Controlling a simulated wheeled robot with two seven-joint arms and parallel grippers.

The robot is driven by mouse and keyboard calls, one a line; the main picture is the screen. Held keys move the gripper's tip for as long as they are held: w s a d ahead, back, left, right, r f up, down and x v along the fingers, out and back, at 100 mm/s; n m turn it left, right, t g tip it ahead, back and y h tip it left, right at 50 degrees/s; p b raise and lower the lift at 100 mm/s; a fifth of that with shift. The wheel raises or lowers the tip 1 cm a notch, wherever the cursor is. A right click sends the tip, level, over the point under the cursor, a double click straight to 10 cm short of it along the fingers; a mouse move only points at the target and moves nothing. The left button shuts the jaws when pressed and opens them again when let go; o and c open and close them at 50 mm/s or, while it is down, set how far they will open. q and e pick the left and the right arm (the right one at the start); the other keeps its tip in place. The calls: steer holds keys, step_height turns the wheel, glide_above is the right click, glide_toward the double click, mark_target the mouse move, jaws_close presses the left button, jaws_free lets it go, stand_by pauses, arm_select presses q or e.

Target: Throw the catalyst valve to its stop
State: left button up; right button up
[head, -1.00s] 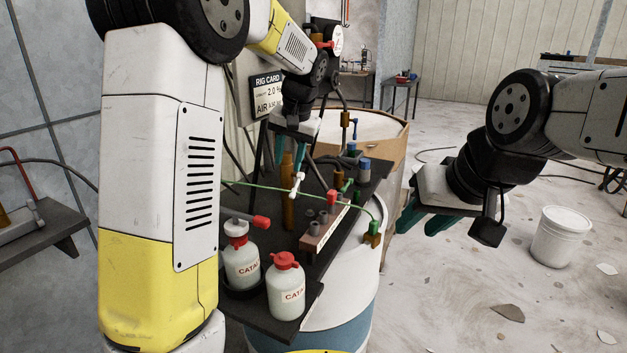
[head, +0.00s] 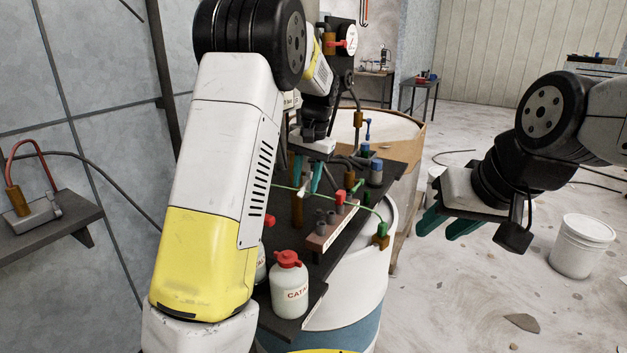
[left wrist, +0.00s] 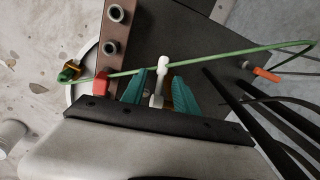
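A white lever (head: 303,191) stands on a green line that crosses the dark bench top; I take it for the catalyst valve's handle, though no label on it is readable. In the left wrist view the white lever (left wrist: 161,66) rises between the two teal fingers of my left gripper (left wrist: 160,92). My left gripper (head: 307,174) points down, open, with a finger on either side of the lever; I cannot tell whether either finger touches it. The valve body is partly hidden by the gripper. My right gripper (head: 447,225) is open and empty, off the bench's right side.
A brown manifold block (head: 322,238) with a red knob (head: 340,196) and grey sockets sits beside the lever. White bottles with red caps, one a catalyst bottle (head: 290,290), stand at the bench's near end. A white bucket (head: 580,247) stands on the floor at right.

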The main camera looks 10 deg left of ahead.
arm_select(q)
jaws_close()
steer(key=shift+f+t, duration=0.1)
steer(key=shift+t, duration=0.3)
steer(key=shift+a+f+t+h, duration=0.1)
steer(key=shift+t+h, duration=0.3)
steer(key=shift+t, duration=0.2)
steer(key=t, duration=0.1)
steer(key=f+t+h, duration=0.1)
steer(key=t, duration=0.1)
steer(key=shift+n, duration=0.3)
steer(key=t, duration=0.1)
steer(key=t+h, duration=0.1)
steer(key=t, duration=0.1)
steer(key=shift+w+d+f+t+h, duration=0.2)
steer(key=shift+w+f+t+h, duration=0.1)
steer(key=shift+f, duration=0.05)
steer(key=shift+w+t, duration=0.2)
steer(key=shift+t, duration=0.5)
steer(key=shift+d, duration=0.1)
